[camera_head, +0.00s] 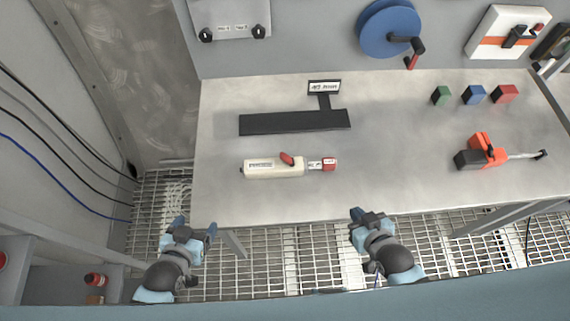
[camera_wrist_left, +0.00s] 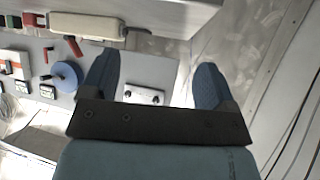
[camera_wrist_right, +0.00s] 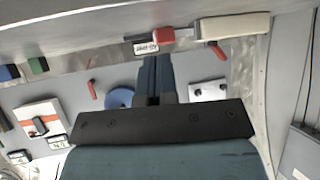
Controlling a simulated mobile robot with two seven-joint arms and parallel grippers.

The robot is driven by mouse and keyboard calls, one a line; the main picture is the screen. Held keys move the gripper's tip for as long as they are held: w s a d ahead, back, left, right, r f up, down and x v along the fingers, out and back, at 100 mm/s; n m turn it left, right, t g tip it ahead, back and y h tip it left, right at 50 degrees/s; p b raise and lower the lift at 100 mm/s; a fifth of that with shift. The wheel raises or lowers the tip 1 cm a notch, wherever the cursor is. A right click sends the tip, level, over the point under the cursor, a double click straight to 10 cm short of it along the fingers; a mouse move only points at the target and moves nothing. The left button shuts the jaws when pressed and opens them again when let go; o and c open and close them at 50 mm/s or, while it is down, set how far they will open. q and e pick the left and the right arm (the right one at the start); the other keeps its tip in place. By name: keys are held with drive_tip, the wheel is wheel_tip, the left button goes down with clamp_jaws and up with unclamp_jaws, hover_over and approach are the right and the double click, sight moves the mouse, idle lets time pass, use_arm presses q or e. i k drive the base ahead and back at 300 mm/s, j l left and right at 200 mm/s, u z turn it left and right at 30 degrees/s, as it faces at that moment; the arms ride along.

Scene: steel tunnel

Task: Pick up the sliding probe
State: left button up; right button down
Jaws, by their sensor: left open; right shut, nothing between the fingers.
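The sliding probe, which I take to be the cream bar-shaped tool (camera_head: 273,169) with a red slider and red end block, lies on the table. It also shows at the top of the right wrist view (camera_wrist_right: 235,26) and partly in the left wrist view (camera_wrist_left: 138,38). My left gripper (camera_head: 196,227) is open and empty, off the table's front edge, left of and nearer than the probe. Its spread fingers show in the left wrist view (camera_wrist_left: 154,82). My right gripper (camera_head: 365,216) is shut and empty near the front edge, right of the probe. Its fingers meet in the right wrist view (camera_wrist_right: 155,72).
A black flat bar (camera_head: 294,122) with a label plate lies behind the probe. An orange-and-black tool (camera_head: 481,153) and green, blue and red blocks (camera_head: 473,95) are at the right. A blue reel (camera_head: 386,30) is on the back wall. The table's front middle is clear.

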sight(268, 167)
drive_tip(key=u, duration=0.55)
drive_tip(key=k+l+u, duration=0.1)
drive_tip(key=u, duration=0.25)
drive_tip(key=k+l+u, duration=0.1)
drive_tip(key=u, duration=0.3)
drive_tip(key=k+u, duration=0.2)
drive_tip(key=u, duration=0.15)
drive_tip(key=k+l, duration=0.1)
drive_tip(key=k, duration=0.4)
